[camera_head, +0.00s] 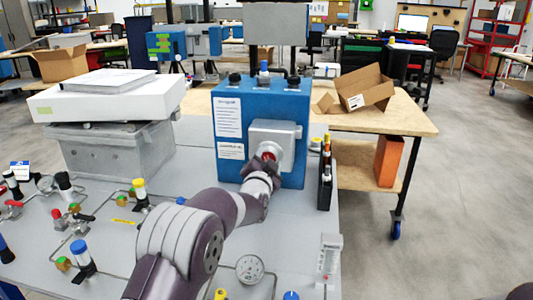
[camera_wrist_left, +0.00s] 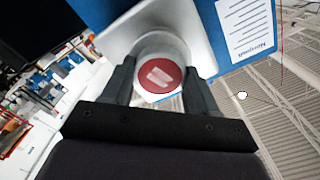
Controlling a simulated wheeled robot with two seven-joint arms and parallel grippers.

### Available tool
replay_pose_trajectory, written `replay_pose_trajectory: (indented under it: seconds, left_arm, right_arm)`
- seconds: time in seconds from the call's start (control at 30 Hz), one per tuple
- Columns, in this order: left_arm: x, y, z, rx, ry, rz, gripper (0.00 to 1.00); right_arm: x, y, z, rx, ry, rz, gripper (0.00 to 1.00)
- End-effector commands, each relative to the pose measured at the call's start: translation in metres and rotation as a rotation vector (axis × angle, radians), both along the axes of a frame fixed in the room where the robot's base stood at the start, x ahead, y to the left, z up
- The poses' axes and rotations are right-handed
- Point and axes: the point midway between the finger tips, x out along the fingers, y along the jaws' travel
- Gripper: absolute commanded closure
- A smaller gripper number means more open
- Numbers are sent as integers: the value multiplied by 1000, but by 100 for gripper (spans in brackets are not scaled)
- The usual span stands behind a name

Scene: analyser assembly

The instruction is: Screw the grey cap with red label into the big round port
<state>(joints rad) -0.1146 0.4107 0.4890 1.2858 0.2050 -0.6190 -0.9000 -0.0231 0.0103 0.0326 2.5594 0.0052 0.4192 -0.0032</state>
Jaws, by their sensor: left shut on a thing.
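The grey cap with the red label (camera_wrist_left: 160,76) is between the fingers of my left gripper (camera_wrist_left: 161,92) in the left wrist view, its red face toward the camera. My left gripper (camera_head: 264,163) is shut on it, in front of the blue analyser box (camera_head: 232,172). The cap's red face shows in part in the head view (camera_head: 269,157). The cap is at the round port on the grey housing (camera_head: 284,130) of the box's front. The cap hides the port's opening, so I cannot tell how deep it sits. My right gripper is not in view.
Dark bottles with coloured caps (camera_head: 325,185) stand right of the blue box. A grey bin with a white case (camera_head: 110,100) stands left. A gauge (camera_head: 250,268), valves and pipes cover the front of the grey bench. An open carton (camera_head: 365,88) is on the wooden table behind.

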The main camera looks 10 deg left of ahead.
Motion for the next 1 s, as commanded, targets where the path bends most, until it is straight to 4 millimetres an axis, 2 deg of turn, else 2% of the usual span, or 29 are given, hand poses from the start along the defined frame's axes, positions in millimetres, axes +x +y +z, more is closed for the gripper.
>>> replay_pose_trajectory:
  seconds: [0.03, 0.1, 0.37, 0.4, 0.43, 0.47, 0.63, 0.67, 0.7, 0.73, 1.0]
  left_arm:
    - [1, -1, 8, 10, -19, -1, 87]
    - [1, -1, 10, 59, -20, -1, 87]
    - [1, -1, 12, 353, -20, 0, 87]
    - [1, -1, 11, 400, -18, 0, 93]
    - [1, -1, 11, 432, -19, 1, 93]
    - [1, -1, 11, 461, -18, 1, 100]
    - [1, 0, 9, 545, -20, 3, 100]
    - [1, 0, 8, 543, -20, 3, 31]
    - [1, 0, 8, 542, -18, 3, 18]
    - [1, 0, 7, 542, -17, 3, 11]
    - [0, 0, 2, 540, -6, -1, 11]
  right_arm:
    - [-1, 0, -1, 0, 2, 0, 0]
    - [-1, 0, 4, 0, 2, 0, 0]
    - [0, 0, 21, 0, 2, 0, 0]
    - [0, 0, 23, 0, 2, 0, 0]
    - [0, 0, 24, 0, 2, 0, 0]
    - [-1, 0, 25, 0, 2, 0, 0]
    - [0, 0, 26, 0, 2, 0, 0]
    - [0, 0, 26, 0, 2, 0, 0]
    - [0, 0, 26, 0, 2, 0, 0]
    - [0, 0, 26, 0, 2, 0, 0]
    - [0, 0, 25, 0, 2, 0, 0]
